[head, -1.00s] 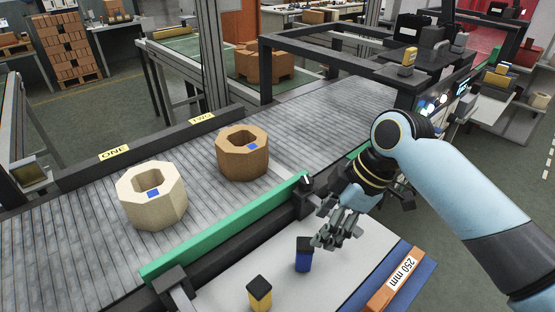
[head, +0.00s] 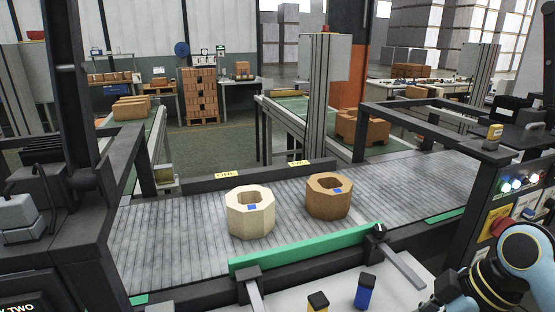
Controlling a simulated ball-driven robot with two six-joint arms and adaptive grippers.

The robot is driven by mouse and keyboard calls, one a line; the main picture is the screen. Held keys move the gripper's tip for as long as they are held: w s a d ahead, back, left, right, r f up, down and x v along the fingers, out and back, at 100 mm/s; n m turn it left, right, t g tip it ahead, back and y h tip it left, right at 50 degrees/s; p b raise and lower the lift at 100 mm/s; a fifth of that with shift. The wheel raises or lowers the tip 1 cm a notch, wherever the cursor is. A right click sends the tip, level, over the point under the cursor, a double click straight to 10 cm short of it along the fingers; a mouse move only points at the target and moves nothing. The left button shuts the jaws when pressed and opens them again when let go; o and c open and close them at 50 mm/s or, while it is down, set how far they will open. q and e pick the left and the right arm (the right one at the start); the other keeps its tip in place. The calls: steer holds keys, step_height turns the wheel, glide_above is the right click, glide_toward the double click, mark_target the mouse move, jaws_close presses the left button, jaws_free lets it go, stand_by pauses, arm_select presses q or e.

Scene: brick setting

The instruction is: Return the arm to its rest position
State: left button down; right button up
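My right arm (head: 520,262) is in the bottom right corner of the head view, with its pale blue joint and dark, yellow-ringed wrist showing. Only a dark part of its gripper shows at the bottom edge; the fingers are cut off or too unclear to tell open from shut. No held object is visible there. My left arm and gripper are not in view.
A cream octagonal ring block (head: 250,222) and a brown one (head: 326,207) stand on the grey conveyor (head: 180,240), behind a green rail (head: 305,248). A blue block (head: 365,293) and a yellow block (head: 318,304), both dark-topped, stand on the pale table in front. A control panel (head: 505,200) is at right.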

steer(key=s+d+r+m+t+h, duration=0.1)
steer(key=s+d+r+m+h, duration=0.15)
steer(key=s+m, duration=0.45)
steer(key=s+d+r+m+t+h, duration=0.1)
steer(key=s+d+r+m+h, duration=0.25)
steer(key=s, duration=0.65)
step_height(320, 180, down, 32)
steer(key=m+g+y+b, duration=0.1)
steer(key=m+g+b, duration=0.1)
steer(key=b, duration=0.6)
steer(key=s+f+b, duration=0.4)
steer(key=s+f, duration=0.6)
steer(key=f, duration=0.3)
steer(key=s+d+f+g+b, duration=0.1)
steer(key=s+f+b, duration=0.3)
steer(key=s+f, duration=0.6)
step_height(320, 180, down, 3)
steer(key=shift+d+r, duration=0.15)
steer(key=shift+d, duration=0.15)
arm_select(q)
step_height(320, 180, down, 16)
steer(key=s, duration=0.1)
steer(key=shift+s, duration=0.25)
arm_select(e)
steer(key=shift+c, duration=0.4)
